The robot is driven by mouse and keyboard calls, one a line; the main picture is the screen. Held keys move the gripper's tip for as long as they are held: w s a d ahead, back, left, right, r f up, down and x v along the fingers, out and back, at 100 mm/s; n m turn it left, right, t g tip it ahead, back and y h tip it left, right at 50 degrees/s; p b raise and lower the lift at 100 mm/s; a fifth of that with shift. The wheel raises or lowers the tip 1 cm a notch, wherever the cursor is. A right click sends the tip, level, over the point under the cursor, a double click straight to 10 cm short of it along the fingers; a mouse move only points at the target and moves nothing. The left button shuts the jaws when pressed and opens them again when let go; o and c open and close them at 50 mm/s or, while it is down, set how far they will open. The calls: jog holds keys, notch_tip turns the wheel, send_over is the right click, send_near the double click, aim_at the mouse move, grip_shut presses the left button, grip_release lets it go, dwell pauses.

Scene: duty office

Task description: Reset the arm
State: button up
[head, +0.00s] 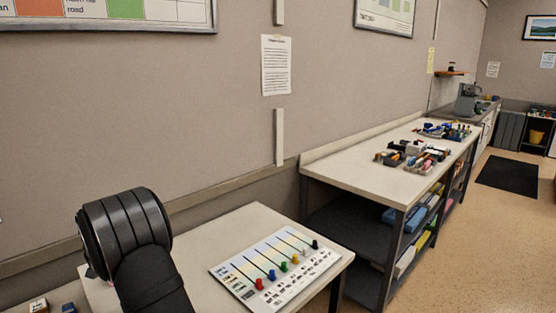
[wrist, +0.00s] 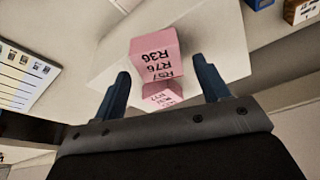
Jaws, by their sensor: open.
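My gripper (wrist: 163,70) shows in the wrist view, with its two dark blue fingers spread apart. Nothing is clamped between them. A pink block (wrist: 153,47) printed with R36 and R76 sits on a white surface (wrist: 225,50) just beyond the fingertips, roughly in line with the gap. A smaller pink patch (wrist: 160,97) with printing shows between the fingers; I cannot tell if it is a second piece or a reflection. In the head view my arm stands at the lower left, and the fingers and pink block are hidden there.
A white board with coloured slider knobs (head: 277,265) lies on the near table (head: 215,225). A wooden labelled block (head: 38,306) and a blue object (head: 68,308) sit at the lower left. A long bench (head: 350,175) with several small items stands behind.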

jog(key=shift+r, duration=1.5)
jog(key=shift+f, duration=0.1)
